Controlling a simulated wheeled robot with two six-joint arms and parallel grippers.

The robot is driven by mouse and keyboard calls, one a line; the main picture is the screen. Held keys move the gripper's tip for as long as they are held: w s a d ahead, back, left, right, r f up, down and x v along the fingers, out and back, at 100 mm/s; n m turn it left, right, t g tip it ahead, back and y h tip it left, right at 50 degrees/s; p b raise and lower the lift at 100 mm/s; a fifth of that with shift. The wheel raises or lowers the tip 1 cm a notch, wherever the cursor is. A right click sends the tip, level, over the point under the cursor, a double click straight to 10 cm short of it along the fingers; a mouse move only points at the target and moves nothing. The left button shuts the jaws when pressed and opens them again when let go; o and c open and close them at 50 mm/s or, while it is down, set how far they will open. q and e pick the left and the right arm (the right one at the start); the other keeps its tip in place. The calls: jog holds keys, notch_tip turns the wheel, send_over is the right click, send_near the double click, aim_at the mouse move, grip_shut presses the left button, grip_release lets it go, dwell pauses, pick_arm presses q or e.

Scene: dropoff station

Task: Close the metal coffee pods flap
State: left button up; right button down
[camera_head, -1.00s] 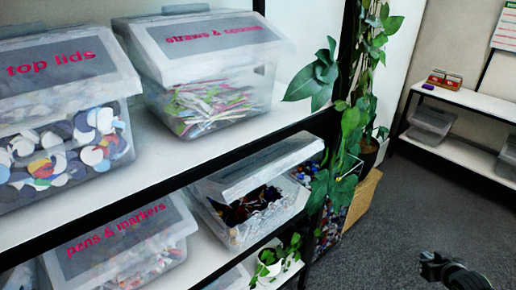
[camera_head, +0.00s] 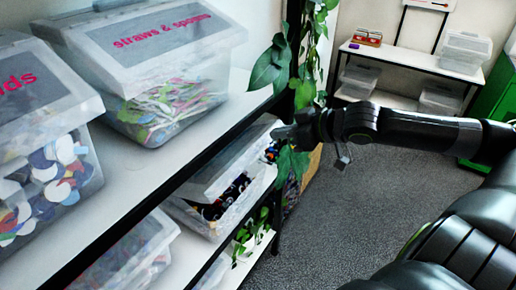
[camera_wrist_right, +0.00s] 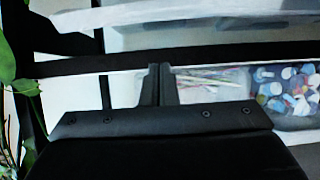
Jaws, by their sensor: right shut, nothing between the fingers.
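A clear plastic bin (camera_head: 188,213) with dark and coloured pods inside stands on the lower shelf in the head view. Its translucent flap (camera_head: 232,165) is raised at an angle, leaving the front open. No label shows on it. My right gripper (camera_head: 284,134) is beside the flap's upper right end; I cannot tell whether it touches. In the right wrist view the gripper's fingers (camera_wrist_right: 160,84) are shut together with nothing between them. My left gripper is not in view.
A straws bin (camera_head: 165,105) and a lids bin (camera_head: 75,165) stand on the upper shelf. Its dark edge (camera_head: 185,170) runs above the lower bins. Plant leaves (camera_head: 292,163) hang close by the gripper. The grey floor (camera_head: 345,215) at the right is clear.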

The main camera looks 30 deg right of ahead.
send_over(258, 154)
jog(key=w, duration=0.2)
jog(key=shift+s+a+f, duration=0.1)
jog(key=shift+s+f, duration=0.05)
jog(key=shift+f, duration=0.85)
jog(key=shift+s+a+f, duration=0.1)
jog(key=shift+f, duration=0.9)
jog(key=shift+s+d+f+p, duration=0.15)
jog(key=shift+s+f+p, duration=0.25)
jog(key=shift+f, duration=0.2)
jog(key=shift+s+d+f+p, duration=0.15)
jog(key=shift+s+f+p, duration=0.2)
jog(key=shift+f, duration=0.25)
jog(key=shift+s+d+f, duration=0.2)
jog(key=shift+s+f, duration=0.1)
jog(key=shift+s, duration=0.1)
jog(key=shift+f, duration=0.15)
